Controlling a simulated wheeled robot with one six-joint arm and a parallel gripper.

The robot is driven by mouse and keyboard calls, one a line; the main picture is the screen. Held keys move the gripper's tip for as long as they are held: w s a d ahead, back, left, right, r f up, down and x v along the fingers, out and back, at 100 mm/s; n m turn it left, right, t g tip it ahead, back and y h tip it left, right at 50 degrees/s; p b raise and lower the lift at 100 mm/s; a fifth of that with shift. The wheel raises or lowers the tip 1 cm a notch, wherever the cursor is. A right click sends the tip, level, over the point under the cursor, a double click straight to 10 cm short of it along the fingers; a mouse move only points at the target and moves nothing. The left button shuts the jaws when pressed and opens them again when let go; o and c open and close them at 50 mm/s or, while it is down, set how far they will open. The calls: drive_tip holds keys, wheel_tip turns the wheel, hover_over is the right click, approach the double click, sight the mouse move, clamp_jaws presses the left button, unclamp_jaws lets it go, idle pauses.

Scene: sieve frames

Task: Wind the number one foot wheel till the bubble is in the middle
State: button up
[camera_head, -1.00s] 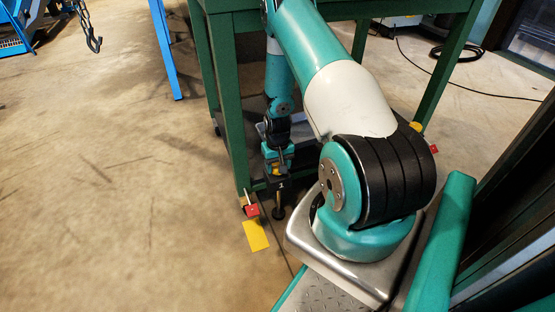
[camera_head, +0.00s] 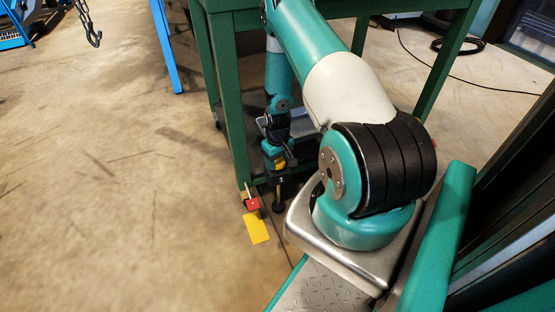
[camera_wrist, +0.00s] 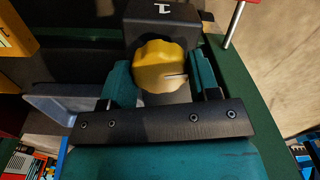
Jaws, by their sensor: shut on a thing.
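The number one foot wheel is a yellow lobed knob (camera_wrist: 161,66) below a dark block marked "1" (camera_wrist: 163,13) in the wrist view. My gripper (camera_wrist: 163,85) is shut on the wheel, with one teal finger on each side of it. In the head view my gripper (camera_head: 275,157) is low beside the green table leg, at the foot (camera_head: 279,197). The wheel is mostly hidden there, with a little yellow showing. I cannot make out a bubble in either view.
The green frame's near leg (camera_head: 231,110) stands close left of my gripper. A red-ended lever (camera_head: 252,204) sticks out by its base, and a yellow plate (camera_head: 256,229) lies on the floor in front. Open floor lies to the left.

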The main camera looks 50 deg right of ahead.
drive_tip(key=shift+w, duration=0.15)
drive_tip(key=o, duration=0.9)
drive_tip(key=shift+r, duration=0.15)
wheel_tip(320, 180, up, 17)
drive_tip(key=p, duration=0.6)
drive_tip(key=shift+r, duration=0.1)
